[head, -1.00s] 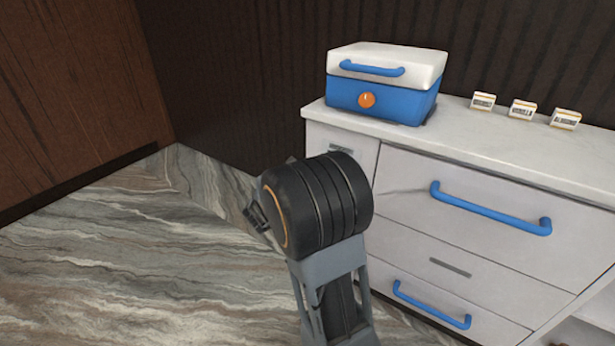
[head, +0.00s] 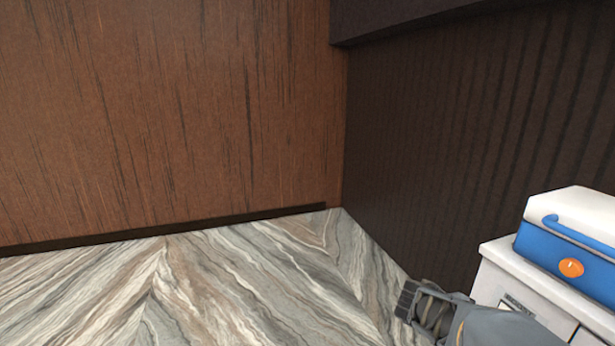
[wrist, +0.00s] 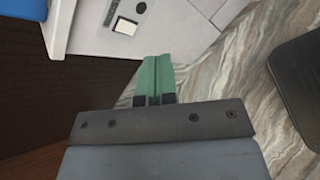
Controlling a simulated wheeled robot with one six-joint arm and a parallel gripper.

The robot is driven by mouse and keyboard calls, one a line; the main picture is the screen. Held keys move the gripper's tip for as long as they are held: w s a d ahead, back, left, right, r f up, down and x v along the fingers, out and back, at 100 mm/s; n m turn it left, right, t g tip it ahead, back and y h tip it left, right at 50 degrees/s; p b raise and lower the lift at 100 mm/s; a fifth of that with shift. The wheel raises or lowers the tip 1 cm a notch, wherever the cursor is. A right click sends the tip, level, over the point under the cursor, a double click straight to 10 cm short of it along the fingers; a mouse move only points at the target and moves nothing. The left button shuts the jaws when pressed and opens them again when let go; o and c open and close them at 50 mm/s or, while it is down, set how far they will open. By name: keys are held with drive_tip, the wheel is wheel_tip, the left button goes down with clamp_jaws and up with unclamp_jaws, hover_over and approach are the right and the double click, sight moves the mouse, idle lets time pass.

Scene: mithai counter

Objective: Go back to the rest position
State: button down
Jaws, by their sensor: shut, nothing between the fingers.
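My gripper (wrist: 156,80) shows in the wrist view with its two green fingers pressed together and nothing between them. It hangs over the patterned floor, beside the white cabinet. In the head view part of my arm shows at the lower right, in front of the cabinet's left end; the fingertips cannot be made out there.
The white cabinet (head: 522,285) stands at the right, with a blue and white box (head: 568,235) with an orange knob on top. A brown wood wall (head: 160,120) and a dark ribbed wall (head: 430,150) meet at a corner. The marbled floor (head: 200,290) is clear.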

drive_tip(key=s+a+r+m+t+y+p, duration=0.1)
drive_tip(key=s+a+r+m+y+p, duration=0.2)
drive_tip(key=a+r+m+y+p, duration=0.2)
drive_tip(key=s+a+r+m+t+y+p, duration=0.1)
drive_tip(key=s+a+r+m+y+p, duration=0.2)
drive_tip(key=a+r+m+y+p, duration=0.3)
drive_tip(key=a+r+p, duration=0.5)
drive_tip(key=a+r, duration=0.2)
drive_tip(key=r, duration=0.1)
drive_tip(key=shift+s+t+p, duration=0.2)
drive_tip(key=shift+t+p, duration=0.1)
drive_tip(key=shift+a, duration=0.1)
